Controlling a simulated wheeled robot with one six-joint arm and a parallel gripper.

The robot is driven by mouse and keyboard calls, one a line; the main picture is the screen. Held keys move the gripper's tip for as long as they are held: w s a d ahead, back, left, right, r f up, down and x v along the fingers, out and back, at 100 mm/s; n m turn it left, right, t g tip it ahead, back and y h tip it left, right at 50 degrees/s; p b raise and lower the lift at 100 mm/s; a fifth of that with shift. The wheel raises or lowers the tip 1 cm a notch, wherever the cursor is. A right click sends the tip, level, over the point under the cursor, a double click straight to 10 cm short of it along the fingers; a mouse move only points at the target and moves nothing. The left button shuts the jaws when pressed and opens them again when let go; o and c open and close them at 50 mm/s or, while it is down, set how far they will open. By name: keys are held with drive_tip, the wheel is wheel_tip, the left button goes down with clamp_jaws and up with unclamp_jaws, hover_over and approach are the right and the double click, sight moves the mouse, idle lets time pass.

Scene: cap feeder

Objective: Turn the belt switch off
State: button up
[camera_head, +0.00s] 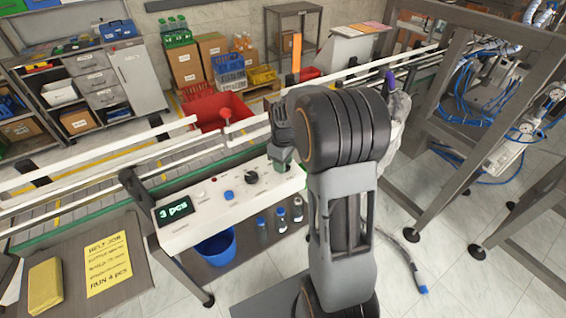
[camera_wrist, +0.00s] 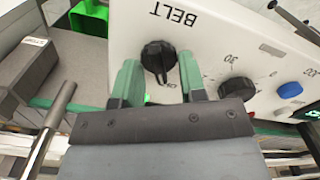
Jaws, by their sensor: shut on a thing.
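The belt switch (camera_wrist: 158,58) is a black knob on the white control panel (camera_wrist: 215,35), beside the printed word BELT. A pale mark on it appears to face a small, partly covered label. A green spot shows beside the knob, partly behind a finger. My gripper (camera_wrist: 158,64) has its green fingers on either side of the knob and is shut on it. In the head view my gripper (camera_head: 283,163) is at the right end of the panel (camera_head: 210,225), and my arm hides the switch there. The panel display (camera_head: 174,211) reads 3 pcs.
A second black knob (camera_wrist: 237,92) and a blue button (camera_wrist: 290,90) sit beside the switch. The conveyor (camera_head: 90,205) runs behind the panel. A yellow note (camera_head: 107,263) reads RUN 4 pcs. Bottles (camera_head: 280,219) and a blue bucket (camera_head: 215,246) stand below the panel.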

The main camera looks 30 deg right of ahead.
drive_tip(key=shift+n, duration=0.3)
idle(0.4)
drive_tip(key=o, duration=0.9)
wheel_tip(320, 180, up, 14)
drive_tip(key=shift+f+b, duration=0.1)
drive_tip(key=shift+b, duration=0.2)
